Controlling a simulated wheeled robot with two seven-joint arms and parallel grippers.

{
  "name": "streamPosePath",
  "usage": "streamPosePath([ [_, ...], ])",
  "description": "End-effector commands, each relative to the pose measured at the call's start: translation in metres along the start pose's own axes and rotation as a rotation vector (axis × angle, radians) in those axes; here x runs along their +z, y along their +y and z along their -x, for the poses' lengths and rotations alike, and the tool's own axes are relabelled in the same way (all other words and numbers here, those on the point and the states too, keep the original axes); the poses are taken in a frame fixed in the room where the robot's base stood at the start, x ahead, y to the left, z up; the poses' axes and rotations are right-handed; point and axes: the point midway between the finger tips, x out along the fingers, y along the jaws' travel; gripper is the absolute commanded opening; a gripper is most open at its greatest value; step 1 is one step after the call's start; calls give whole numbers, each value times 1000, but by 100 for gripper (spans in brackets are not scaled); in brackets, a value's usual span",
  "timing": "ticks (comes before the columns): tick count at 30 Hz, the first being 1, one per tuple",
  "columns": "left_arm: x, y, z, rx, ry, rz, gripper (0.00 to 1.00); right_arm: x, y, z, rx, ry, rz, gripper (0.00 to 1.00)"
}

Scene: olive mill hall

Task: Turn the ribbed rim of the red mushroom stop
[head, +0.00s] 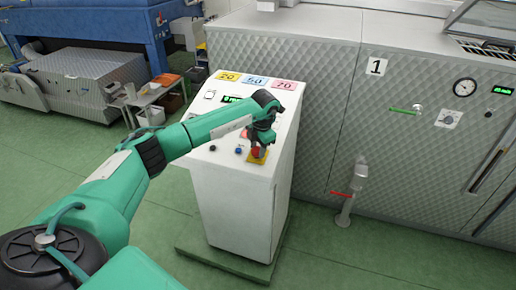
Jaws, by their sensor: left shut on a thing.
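The red mushroom stop (255,152) sits on a yellow base plate on the sloped top of a white control console (230,188). My left gripper (258,145) points down over it and is shut on it. The gripper and wrist hide most of the stop, including its ribbed rim, so its turn position cannot be told. My right gripper is not in the head view.
A blue button (239,150) lies just left of the stop, with a small display (234,99) and coloured number labels (256,82) higher up. A grey machine cabinet (400,120) stands close behind to the right. Green floor (400,265) is free at the front right.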

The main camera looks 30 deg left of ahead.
Motion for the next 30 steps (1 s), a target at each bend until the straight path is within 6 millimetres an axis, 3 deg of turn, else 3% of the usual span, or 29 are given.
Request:
streamPosePath([
  [18,0,-3,-3,108,-2,-432,14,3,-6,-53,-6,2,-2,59],
  [30,-1,-4,-1,156,-1,-635,14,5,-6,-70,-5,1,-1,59],
])
